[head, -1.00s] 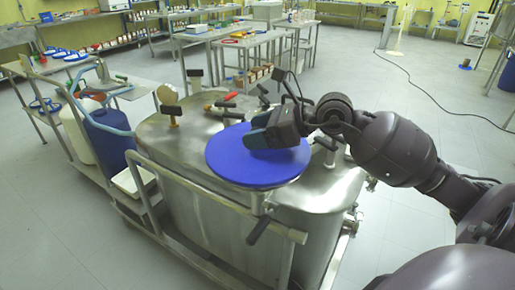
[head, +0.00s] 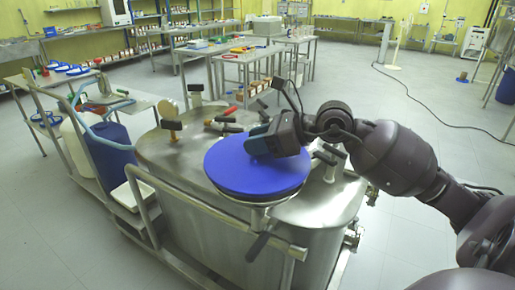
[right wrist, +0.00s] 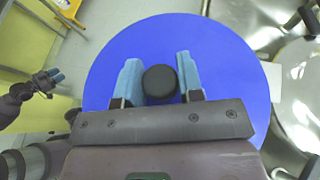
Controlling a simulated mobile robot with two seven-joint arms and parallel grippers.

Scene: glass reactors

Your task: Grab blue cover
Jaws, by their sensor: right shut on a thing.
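The blue cover (head: 250,177) is a flat round disc at the near end of the steel vessel's top in the head view. A pale metal rim shows just under its front edge. It fills the middle of the right wrist view (right wrist: 222,70), with a black knob (right wrist: 160,83) at its centre. My right gripper (head: 263,142) is over the cover, its light blue fingers on either side of the knob, shut on it. In the head view the gripper hides the knob. My left gripper (right wrist: 50,80) shows small at the left of the right wrist view; its opening is unclear.
The steel vessel (head: 190,165) carries several valves with black handles behind the cover. A rail (head: 145,205) runs along its left side, with a blue drum (head: 108,150) beyond. Tables with items (head: 245,58) stand behind. Open floor lies to the right.

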